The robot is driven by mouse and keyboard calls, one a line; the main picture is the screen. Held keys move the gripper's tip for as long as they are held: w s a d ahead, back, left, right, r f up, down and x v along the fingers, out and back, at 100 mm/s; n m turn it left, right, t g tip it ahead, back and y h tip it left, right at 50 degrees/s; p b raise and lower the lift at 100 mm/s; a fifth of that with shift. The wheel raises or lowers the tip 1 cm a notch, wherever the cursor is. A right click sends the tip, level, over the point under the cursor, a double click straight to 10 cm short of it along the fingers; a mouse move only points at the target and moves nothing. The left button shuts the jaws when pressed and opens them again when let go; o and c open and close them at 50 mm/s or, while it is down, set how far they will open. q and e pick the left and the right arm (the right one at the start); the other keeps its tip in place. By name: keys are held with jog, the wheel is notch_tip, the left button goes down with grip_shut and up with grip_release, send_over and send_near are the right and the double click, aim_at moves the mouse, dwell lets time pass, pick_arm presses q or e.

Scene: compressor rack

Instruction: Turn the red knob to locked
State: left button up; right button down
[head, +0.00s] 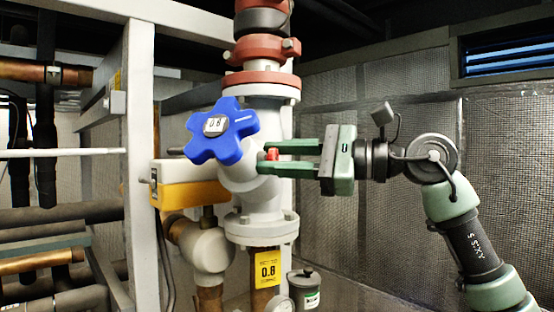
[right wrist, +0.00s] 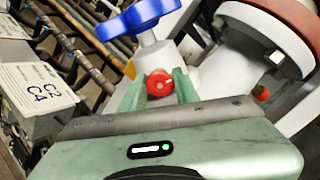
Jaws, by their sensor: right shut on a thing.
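The red knob (right wrist: 160,83) is small and round with a pale mark on its face, on the white valve body just below the blue handwheel. In the head view the red knob (head: 271,154) is partly hidden by the green fingers. My right gripper (head: 272,155) comes in from the right with its fingers level. In the right wrist view my right gripper (right wrist: 160,86) has one finger on each side of the red knob, shut on it. My left gripper is in neither view.
The white valve pipe (head: 262,205) has red flanges (head: 262,79) above. A yellow and white box (head: 190,185) sits left of it. A white frame post (head: 140,120) and copper pipes stand further left. The mesh wall (head: 400,90) is behind.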

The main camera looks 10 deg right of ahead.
jog(key=shift+m, duration=0.6)
jog(key=c, duration=1.1)
grip_release()
jog(key=shift+o, duration=0.2)
jog(key=b+v, duration=0.3)
jog(key=v, duration=0.5)
jog(key=shift+a, duration=0.1)
